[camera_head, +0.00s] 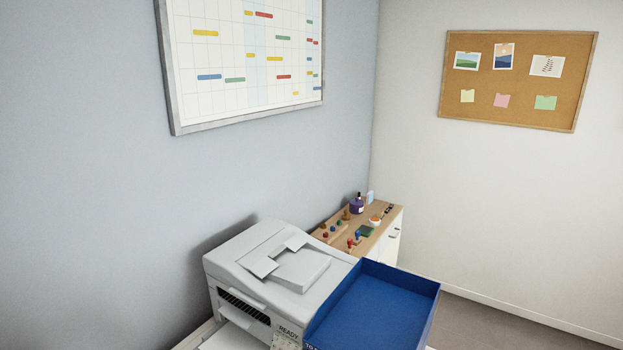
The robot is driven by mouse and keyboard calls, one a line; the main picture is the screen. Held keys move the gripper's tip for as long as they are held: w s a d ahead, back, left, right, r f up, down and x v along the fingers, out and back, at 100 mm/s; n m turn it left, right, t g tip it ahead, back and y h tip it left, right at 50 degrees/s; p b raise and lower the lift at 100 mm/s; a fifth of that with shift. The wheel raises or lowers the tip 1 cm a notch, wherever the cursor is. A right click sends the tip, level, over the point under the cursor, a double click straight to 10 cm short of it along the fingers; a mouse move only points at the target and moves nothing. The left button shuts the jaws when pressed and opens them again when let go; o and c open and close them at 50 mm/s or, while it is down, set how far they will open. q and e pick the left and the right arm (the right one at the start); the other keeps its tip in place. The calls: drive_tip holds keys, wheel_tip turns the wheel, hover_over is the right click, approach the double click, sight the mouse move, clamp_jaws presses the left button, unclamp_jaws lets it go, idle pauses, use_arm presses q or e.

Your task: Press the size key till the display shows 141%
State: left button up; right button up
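A light grey printer (255,262) stands at the lower middle, with a feeder lid on top. The panel's lower part runs off the picture, and I cannot make out the size key. Neither of my grippers is in view.
A blue open tray (436,312) stands right of the printer, close against it. Behind is a wooden-topped cabinet (385,228) with small items and a purple bottle (356,206). A planner board (250,60) and cork board (520,113) hang on the walls. Floor is clear at right.

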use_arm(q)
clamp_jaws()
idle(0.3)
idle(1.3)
